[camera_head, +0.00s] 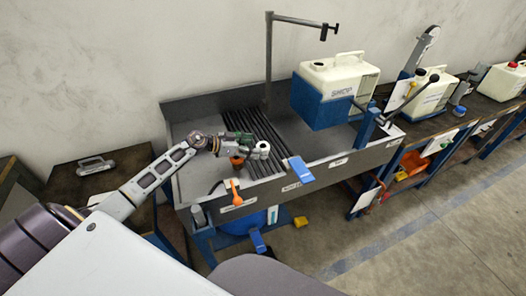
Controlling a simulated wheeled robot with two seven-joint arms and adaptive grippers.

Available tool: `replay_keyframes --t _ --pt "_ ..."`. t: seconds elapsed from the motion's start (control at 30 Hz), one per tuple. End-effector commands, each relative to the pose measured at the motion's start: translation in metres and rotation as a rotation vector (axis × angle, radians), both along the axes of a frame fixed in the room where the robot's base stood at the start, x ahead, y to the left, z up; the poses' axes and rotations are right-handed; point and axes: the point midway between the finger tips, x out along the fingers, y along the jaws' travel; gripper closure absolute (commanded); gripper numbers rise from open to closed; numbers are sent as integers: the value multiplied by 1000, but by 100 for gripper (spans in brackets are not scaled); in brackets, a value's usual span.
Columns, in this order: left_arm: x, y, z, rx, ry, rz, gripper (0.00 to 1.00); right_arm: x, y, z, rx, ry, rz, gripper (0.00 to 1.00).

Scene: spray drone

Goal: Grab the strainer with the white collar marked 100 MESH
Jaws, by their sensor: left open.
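A small white-collared piece (262,149), likely the strainer, stands at the left end of the dark slatted rack in the grey sink bench. Its marking is too small to read. An orange-brown piece (237,161) sits just left of it and lower. My left gripper (241,145), dark with green parts, is open just left of the white-collared piece, above the orange-brown one. At this size I cannot tell whether its fingers touch either piece. My right gripper is not in view.
The grey bench (345,158) has a raised rim. A dark post (268,62) rises behind the rack. A white and blue tank (333,90) stands on the right. An orange tool (235,192) hangs at the front edge. The bench's left floor is mostly clear.

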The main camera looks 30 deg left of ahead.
Motion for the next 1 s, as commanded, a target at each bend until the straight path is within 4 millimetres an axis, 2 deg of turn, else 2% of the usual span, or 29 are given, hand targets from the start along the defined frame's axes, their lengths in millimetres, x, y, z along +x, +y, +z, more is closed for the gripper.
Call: replay_keyframes --t 0.3,0.63,0.93,1.0 --pt "17 -18 -12 -1 0 1 26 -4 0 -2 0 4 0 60" --pt "21 -22 -14 0 0 0 26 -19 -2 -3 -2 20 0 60" --pt "21 -22 -14 0 0 0 26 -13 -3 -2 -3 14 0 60" --pt "21 -22 -14 0 0 0 32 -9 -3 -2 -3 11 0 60"
